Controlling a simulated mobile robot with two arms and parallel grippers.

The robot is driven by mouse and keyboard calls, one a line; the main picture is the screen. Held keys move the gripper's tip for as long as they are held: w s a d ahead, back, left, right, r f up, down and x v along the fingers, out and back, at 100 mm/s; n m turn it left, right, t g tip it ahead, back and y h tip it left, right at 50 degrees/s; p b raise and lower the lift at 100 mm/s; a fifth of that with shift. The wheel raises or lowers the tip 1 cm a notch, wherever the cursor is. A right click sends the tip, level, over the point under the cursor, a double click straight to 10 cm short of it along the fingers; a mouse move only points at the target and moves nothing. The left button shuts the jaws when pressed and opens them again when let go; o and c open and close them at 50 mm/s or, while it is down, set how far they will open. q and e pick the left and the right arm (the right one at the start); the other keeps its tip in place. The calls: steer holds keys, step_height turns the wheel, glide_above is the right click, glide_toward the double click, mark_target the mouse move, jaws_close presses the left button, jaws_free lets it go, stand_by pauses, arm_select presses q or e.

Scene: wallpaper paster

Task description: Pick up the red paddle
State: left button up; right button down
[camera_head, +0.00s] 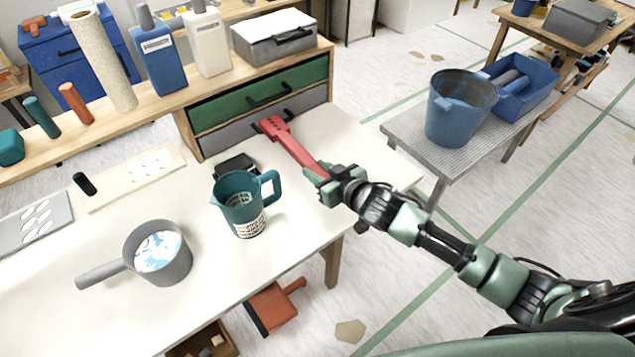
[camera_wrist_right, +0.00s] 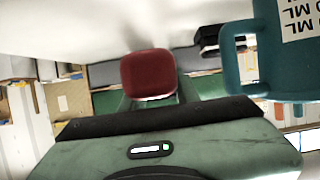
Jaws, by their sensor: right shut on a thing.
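The red paddle (camera_head: 297,147) is long and flat with small slots at its far end. It lies on or just above the white table, with its far end by the grey drawer front. My right gripper (camera_head: 328,180) is shut on its near end. In the right wrist view the paddle's red end (camera_wrist_right: 148,75) shows above the green gripper body, and the fingertips are mostly hidden there. I cannot tell whether the paddle touches the table. My left gripper is not in view.
A teal measuring jug (camera_head: 240,205) stands close left of my right gripper; it also shows in the right wrist view (camera_wrist_right: 262,75). A grey pot (camera_head: 165,262) with a handle is further left. A black item (camera_head: 237,166) lies behind the jug. Green and grey drawers (camera_head: 262,103) stand behind.

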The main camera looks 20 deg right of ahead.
step_height(320, 180, up, 12)
stand_by(0.4)
